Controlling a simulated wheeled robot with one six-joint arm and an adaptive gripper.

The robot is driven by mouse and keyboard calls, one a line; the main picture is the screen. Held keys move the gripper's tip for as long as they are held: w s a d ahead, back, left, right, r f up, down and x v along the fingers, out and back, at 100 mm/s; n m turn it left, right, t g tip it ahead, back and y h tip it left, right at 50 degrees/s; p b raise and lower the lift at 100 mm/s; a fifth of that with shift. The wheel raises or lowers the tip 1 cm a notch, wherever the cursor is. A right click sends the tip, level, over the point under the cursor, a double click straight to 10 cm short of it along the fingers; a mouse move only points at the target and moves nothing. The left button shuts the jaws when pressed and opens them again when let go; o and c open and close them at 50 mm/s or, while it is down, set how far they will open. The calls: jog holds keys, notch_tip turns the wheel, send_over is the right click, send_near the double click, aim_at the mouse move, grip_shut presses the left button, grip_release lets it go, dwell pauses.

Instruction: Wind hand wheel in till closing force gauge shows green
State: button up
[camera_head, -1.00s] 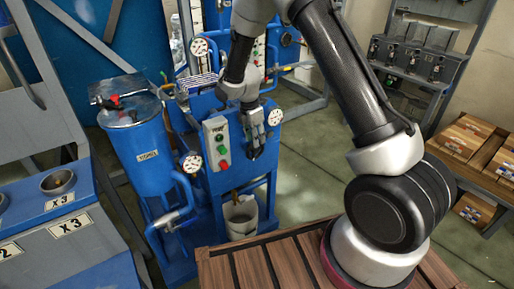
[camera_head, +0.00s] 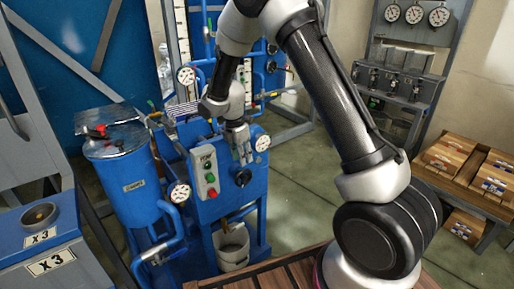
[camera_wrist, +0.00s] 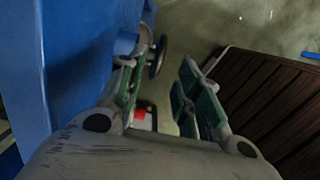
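The small black hand wheel (camera_head: 243,177) sits on the front of the blue machine (camera_head: 215,205). In the wrist view a dark round wheel (camera_wrist: 158,57) shows edge-on beside the blue body, just past the left finger. My gripper (camera_head: 242,158) points down in front of the machine, just above the wheel. In the wrist view my gripper (camera_wrist: 167,72) has its fingers apart, with nothing between the tips. A white round gauge (camera_head: 262,143) is at the machine's upper right; another gauge (camera_head: 180,193) is at its left. Their needles and colours are too small to read.
A control box (camera_head: 207,170) with green and red buttons is left of the wheel. A blue tank (camera_head: 130,185) stands at left, a white bucket (camera_head: 232,245) below. A slatted wooden surface (camera_head: 290,268) is close in front. Green floor (camera_head: 305,195) is clear at right.

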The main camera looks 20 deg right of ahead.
aim_at(249, 182)
jog(key=f, duration=0.1)
jog(key=f+h, duration=0.1)
jog(key=f, duration=0.1)
jog(key=f+h, duration=0.1)
jog(key=shift+s+a+f+t, duration=0.2)
jog(key=shift+a+f+t, duration=0.1)
jog(key=shift+a, duration=0.05)
jog(key=shift+f+h, duration=0.3)
jog(key=shift+f, duration=0.05)
jog(key=x, duration=0.7)
jog(key=shift+w+f, duration=0.15)
jog(key=shift+c, duration=0.4)
grip_shut()
